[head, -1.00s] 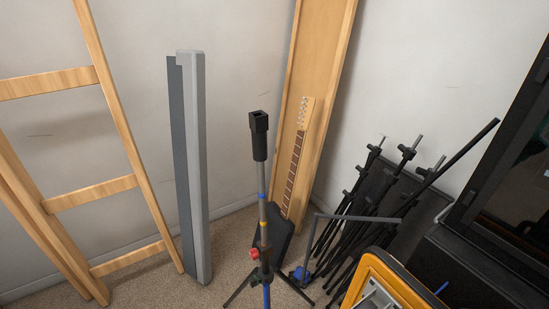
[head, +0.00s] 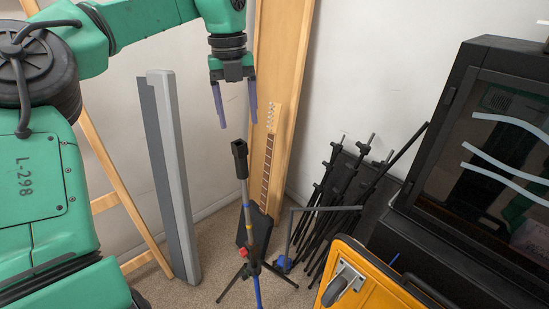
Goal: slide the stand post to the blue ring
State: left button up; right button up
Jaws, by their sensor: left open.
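The stand post (head: 244,192) rises upright from a tripod on the carpet, with a black socket head (head: 239,158) on top. A blue ring (head: 246,204) is around the post below the head, with a yellow band lower down. A red knob (head: 243,252) sits at the collar. My left gripper (head: 235,107) is open and empty, pointing down above the socket head and apart from it. My right gripper is not in view.
A wooden ladder (head: 104,203) and a grey panel (head: 177,190) stand left. A guitar neck (head: 268,160) is behind the post. Folded black stands (head: 345,185), an orange case (head: 357,285) and a black cabinet (head: 480,160) are at right.

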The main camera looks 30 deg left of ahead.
pick_arm(q)
jog(key=shift+s+d, duration=0.3)
jog(key=shift+d, duration=0.2)
send_over(242, 167)
jog(key=w+a, duration=0.1)
jog(key=a, duration=0.1)
jog(key=shift+g, duration=0.3)
jog(key=f, duration=0.5)
jog(key=shift+d+f+p, duration=0.1)
jog(key=shift+d+p, duration=0.1)
jog(key=shift+p, duration=0.15)
jog(key=f, duration=0.3)
jog(key=f+p, duration=0.1)
jog(key=f, duration=0.1)
jog(key=f+p, duration=0.1)
jog(key=f, duration=0.2)
jog(key=shift+w+d+f, duration=0.1)
jog(key=shift+d+f, duration=0.2)
jog(key=shift+f, duration=0.05)
jog(key=shift+a+f, duration=0.15)
jog(key=shift+f, duration=0.15)
grip_shut()
